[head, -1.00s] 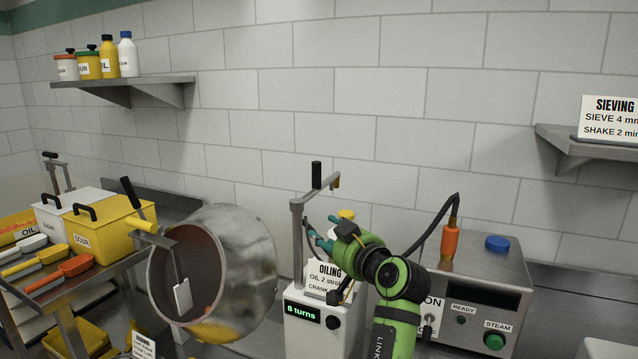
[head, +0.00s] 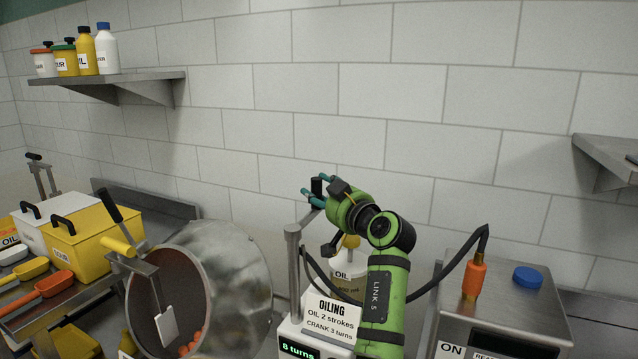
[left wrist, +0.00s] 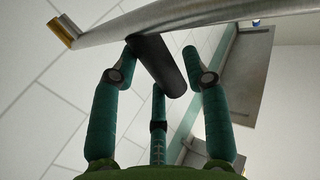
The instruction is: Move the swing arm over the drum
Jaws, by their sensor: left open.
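My left gripper (head: 314,191) is at the black handle (head: 317,186) on top of the bar. In the left wrist view the black handle (left wrist: 160,66) lies between the open teal fingers; contact is unclear. The bar (left wrist: 215,14) crosses above, with a brass end (left wrist: 62,32) at left. My right gripper is out of view.
A paddle lever (head: 135,250) reaches into the drum mouth. An oiling sign (head: 328,318) and an oil container (head: 345,280) stand close to my left forearm. A steamer box (head: 505,300) with a cable is at the right. Shelves hang on the wall.

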